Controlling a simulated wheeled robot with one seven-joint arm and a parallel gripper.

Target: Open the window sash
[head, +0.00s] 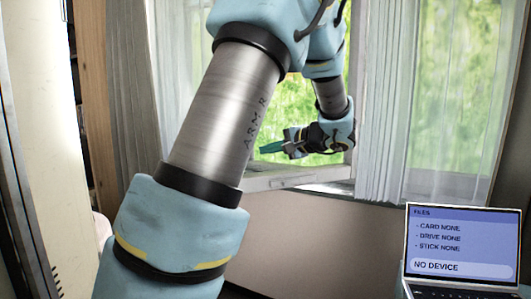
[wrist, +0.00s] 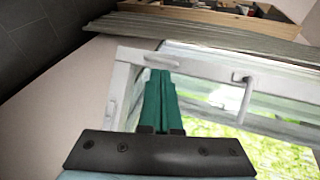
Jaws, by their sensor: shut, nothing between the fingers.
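The white window sash (head: 300,178) shows in the head view behind my arm, with bright green foliage through its glass. Its lower rail stands at an angle to the sill, and a bright strip shows beside it. My gripper (head: 262,148) has teal fingers, shut and empty. In the wrist view the fingertips (wrist: 160,73) overlap the frame corner; whether they touch it is unclear.
A laptop (head: 462,245) stands at the lower right.

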